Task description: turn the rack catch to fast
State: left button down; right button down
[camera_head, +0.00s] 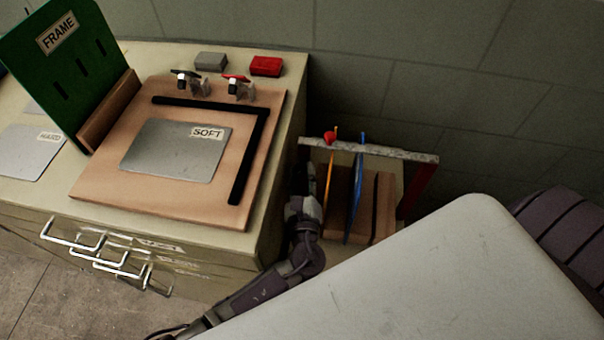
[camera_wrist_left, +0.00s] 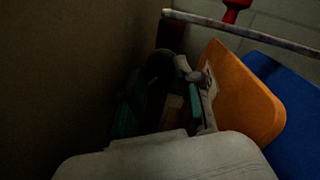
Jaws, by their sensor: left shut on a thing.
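The rack (camera_head: 425,190) stands on the floor right of the cabinet, with a pale bar across its top. A red knob (camera_head: 330,137), which looks like the catch, sits on this bar; it also shows at the top of the left wrist view (camera_wrist_left: 235,8). I cannot read its setting. An orange panel (camera_head: 328,182) and a blue panel (camera_head: 355,195) stand upright in the rack. My left gripper (camera_wrist_left: 180,85) is low beside the orange panel, below the bar and apart from the knob. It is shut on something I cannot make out. My right gripper is out of view.
The cabinet (camera_head: 225,240) stands close left of my left arm. On it are a wooden board (camera_head: 110,195) with a grey SOFT sheet (camera_head: 170,155), a green FRAME panel (camera_head: 65,75), and red (camera_head: 266,66) and grey (camera_head: 211,61) blocks. A wall is behind the rack.

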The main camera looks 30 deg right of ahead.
pick_arm(q)
jog(key=shift+f, duration=0.1)
jog(key=m+b, duration=0.1)
jog(key=m, duration=0.2)
jog(key=shift+m+t, duration=0.3)
jog(key=shift+f+m+h+b, duration=0.1)
jog(key=shift+m+h+b, duration=0.4)
jog(key=shift+m, duration=1.2)
jog(key=c, duration=1.1)
grip_release()
jog(key=shift+o, duration=0.2)
jog(key=v, duration=1.2)
